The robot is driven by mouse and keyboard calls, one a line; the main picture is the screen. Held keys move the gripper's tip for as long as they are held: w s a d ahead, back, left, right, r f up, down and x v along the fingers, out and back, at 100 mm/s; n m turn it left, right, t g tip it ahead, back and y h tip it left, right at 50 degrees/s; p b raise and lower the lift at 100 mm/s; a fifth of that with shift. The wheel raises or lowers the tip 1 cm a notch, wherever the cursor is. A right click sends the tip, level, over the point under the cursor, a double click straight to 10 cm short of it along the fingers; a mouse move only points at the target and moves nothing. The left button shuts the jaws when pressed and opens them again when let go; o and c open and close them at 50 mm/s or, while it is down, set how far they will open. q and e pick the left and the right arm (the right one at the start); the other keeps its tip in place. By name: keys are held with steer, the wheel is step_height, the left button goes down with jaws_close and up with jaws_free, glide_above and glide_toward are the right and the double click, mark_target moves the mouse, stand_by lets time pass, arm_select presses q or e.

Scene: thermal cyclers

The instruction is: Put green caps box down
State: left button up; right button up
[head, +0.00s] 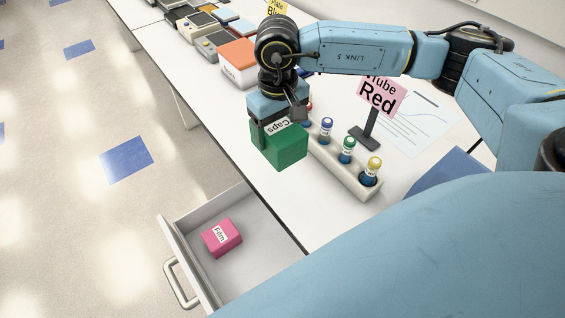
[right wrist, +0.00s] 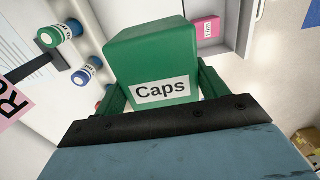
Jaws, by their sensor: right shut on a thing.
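The green caps box (head: 281,149) has a white "Caps" label and is held by my right gripper (head: 277,122) near the table's front edge. In the right wrist view the green caps box (right wrist: 150,55) sits between both fingers of the right gripper (right wrist: 155,98), label facing the camera. In the head view it appears just left of the tube rack; I cannot tell whether its underside touches the table. My left gripper is not in view.
A white rack (head: 345,167) with several capped tubes stands right of the box. A pink "Tube Red" sign (head: 380,97) stands behind it. Below, an open drawer (head: 263,243) holds a pink film box (head: 222,237). An orange-topped box (head: 237,62) and devices stand farther back.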

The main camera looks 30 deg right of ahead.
steer(key=shift+d+f+b, duration=0.25)
steer(key=shift+f+b, duration=0.15)
steer(key=shift+f, duration=0.7)
steer(key=shift+s+d+f, duration=0.1)
steer(key=shift+d+f, duration=0.1)
steer(key=shift+f, duration=0.4)
step_height(320, 180, down, 10)
steer(key=shift+r+b, duration=0.2)
steer(key=shift+b, duration=0.4)
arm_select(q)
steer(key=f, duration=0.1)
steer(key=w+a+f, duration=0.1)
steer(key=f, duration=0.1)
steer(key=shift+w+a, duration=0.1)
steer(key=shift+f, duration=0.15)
arm_select(e)
steer(key=shift+f, duration=0.1)
steer(key=o, duration=1.1)
steer(key=shift+c, duration=0.2)
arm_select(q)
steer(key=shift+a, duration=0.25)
